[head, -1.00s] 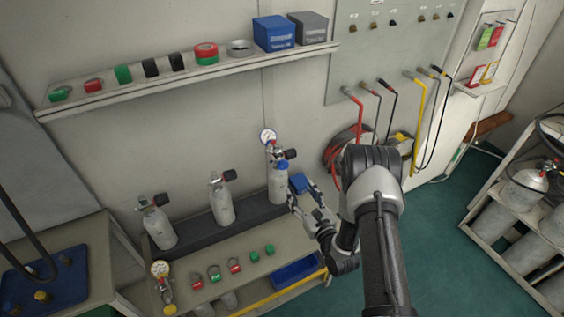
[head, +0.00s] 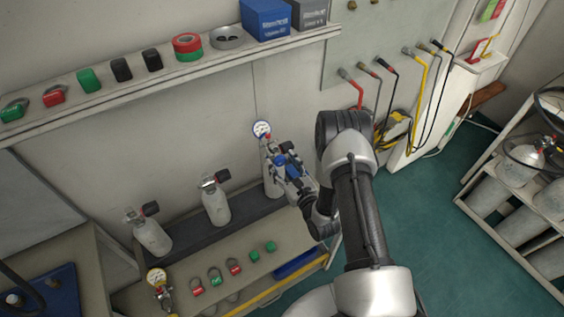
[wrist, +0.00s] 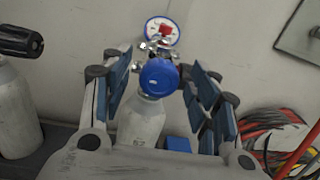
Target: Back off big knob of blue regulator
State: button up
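The blue regulator's big round knob (wrist: 159,76) faces me in the wrist view. Its gauge (wrist: 161,32), white-faced with a blue rim, sits above it; the gauge also shows in the head view (head: 262,129). The regulator is on top of the rightmost grey cylinder (wrist: 141,120). My gripper (wrist: 163,78) is open, with blue-padded fingers to the left and right of the knob. Gaps show between pads and knob, and nothing is held. In the head view my gripper (head: 283,163) covers most of the regulator.
Two more cylinders (head: 215,205) (head: 152,236) with black-knobbed valves stand to the left in the dark rack. A bench (head: 215,277) with red and green caps lies in front. A shelf (head: 185,67) runs above. Hoses (wrist: 275,135) hang at the right.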

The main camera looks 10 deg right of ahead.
jog(key=c, duration=1)
jog(key=shift+o, duration=0.2)
